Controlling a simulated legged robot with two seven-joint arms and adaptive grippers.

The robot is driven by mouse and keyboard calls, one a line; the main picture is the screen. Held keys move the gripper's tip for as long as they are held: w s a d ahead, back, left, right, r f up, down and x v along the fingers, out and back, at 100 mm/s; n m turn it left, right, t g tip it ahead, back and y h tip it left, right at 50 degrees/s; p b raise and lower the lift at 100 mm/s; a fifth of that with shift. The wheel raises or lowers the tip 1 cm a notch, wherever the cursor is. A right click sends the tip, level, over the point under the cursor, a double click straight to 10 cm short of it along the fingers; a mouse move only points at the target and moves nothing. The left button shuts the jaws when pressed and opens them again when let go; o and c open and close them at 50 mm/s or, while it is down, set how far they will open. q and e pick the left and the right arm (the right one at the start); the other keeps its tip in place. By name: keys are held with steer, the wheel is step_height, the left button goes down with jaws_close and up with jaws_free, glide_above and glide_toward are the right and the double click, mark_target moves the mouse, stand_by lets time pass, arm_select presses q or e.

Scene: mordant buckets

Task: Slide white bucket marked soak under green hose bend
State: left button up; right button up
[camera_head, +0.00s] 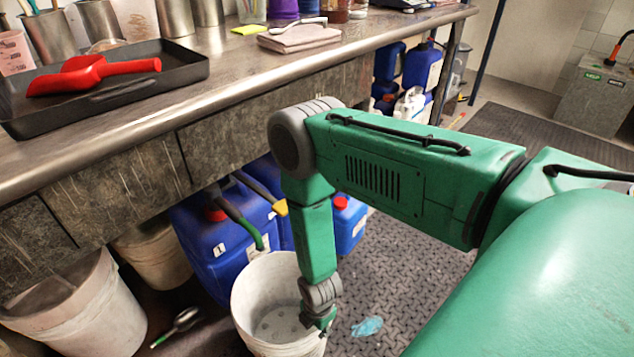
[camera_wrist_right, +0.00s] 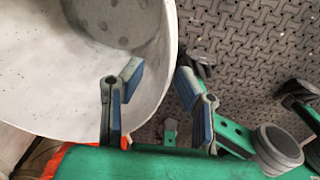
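A white bucket (camera_head: 250,318) stands on the floor in front of the blue canisters; it also shows in the right wrist view (camera_wrist_right: 45,75). No soak marking is readable on it. A hose with a green bend (camera_head: 252,232) hangs down just behind the bucket's far rim in the head view; I cannot tell whether it is over the opening. My right gripper (camera_head: 322,322) is low at the bucket's right rim. In the right wrist view its fingers (camera_wrist_right: 160,90) are apart, with the rim between them and a gap visible. My left gripper is not in view.
A blue canister (camera_head: 215,260) stands under the metal bench (camera_head: 225,75). Another white bucket (camera_head: 85,315) and a scoop-like tool (camera_head: 180,325) are at the left. A light blue scrap (camera_head: 367,327) lies on the patterned floor, which is otherwise clear to the bucket's right.

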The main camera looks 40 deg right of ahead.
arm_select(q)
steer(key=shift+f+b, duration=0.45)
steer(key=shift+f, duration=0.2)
arm_select(e)
steer(key=shift+w+f, duration=0.1)
steer(key=shift+f, duration=1.5)
jaws_close()
steer(key=shift+w+d, duration=0.15)
steer(key=shift+w, duration=1.05)
jaws_free()
steer(key=shift+s, duration=0.1)
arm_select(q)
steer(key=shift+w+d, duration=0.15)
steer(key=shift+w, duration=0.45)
arm_select(e)
steer(key=shift+s, duration=0.1)
